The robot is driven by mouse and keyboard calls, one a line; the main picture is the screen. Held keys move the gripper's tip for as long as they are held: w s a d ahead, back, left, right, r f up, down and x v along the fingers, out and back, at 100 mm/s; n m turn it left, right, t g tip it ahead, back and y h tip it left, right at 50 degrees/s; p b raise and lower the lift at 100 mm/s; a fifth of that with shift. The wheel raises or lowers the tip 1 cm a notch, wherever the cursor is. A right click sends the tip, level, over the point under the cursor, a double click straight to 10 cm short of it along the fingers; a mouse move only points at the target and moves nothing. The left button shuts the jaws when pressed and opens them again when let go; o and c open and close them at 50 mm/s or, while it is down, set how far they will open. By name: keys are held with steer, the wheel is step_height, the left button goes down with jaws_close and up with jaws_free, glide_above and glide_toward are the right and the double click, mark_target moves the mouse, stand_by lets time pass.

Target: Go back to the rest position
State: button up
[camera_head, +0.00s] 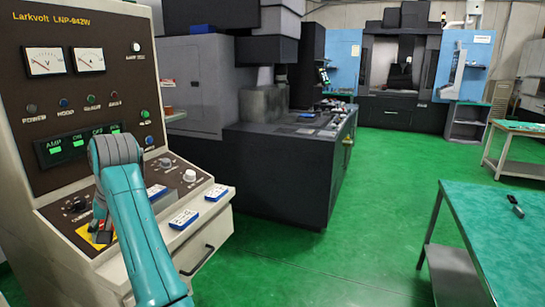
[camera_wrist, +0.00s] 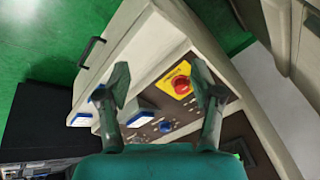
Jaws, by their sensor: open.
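My gripper (camera_wrist: 160,82) is open, with nothing between its two fingers in the wrist view. It hangs over the sloped control panel of the Larkvolt cabinet (camera_head: 85,90). A red button on a yellow plate (camera_wrist: 181,84) shows between the fingers, nearer the right one. In the head view my teal arm reaches to the panel, and the gripper (camera_head: 100,222) is mostly hidden behind it. A bit of the yellow plate (camera_head: 82,236) shows there below the gripper. I cannot tell whether a finger touches the panel.
Blue-and-white boxes (camera_head: 184,218) lie on the cabinet's ledge, above a drawer handle (camera_head: 197,261). A dark machine (camera_head: 270,165) stands behind. A green-topped table (camera_head: 505,235) with a small dark object (camera_head: 516,206) is at right. The green floor (camera_head: 375,210) between is clear.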

steer(key=w+d+f+m+t, duration=0.1)
steer(key=d+f, duration=0.4)
steer(key=f, duration=0.4)
steer(key=w+d+f+t, duration=0.1)
steer(key=d+f, duration=0.3)
steer(key=f, duration=0.6)
steer(key=w+d+f+m+t, duration=0.1)
steer(key=d+f, duration=0.4)
steer(key=f, duration=0.4)
steer(key=s+d+f+t, duration=0.2)
steer(key=s+d+f, duration=0.4)
steer(key=d+f, duration=0.3)
steer(key=s+d+f+t, duration=0.1)
steer(key=s+d+f, duration=0.5)
steer(key=d+f, duration=0.25)
steer(key=s+d+m+t+h, duration=0.1)
steer(key=s+d+t, duration=0.1)
steer(key=s+d, duration=0.75)
steer(key=s+d+m+t, duration=0.1)
steer(key=s+d+t, duration=0.1)
steer(key=s+d, duration=0.75)
steer(key=s+d+r+t+h, duration=0.1)
steer(key=s+d+r, duration=0.1)
steer(key=s+r, duration=0.7)
steer(key=s+d+r+t+h, duration=0.1)
steer(key=s+r, duration=0.9)
steer(key=s, duration=0.3)
steer(key=shift+d+r+t+h, duration=0.2)
steer(key=shift+d+t+h, duration=0.15)
steer(key=shift+t+h, duration=0.05)
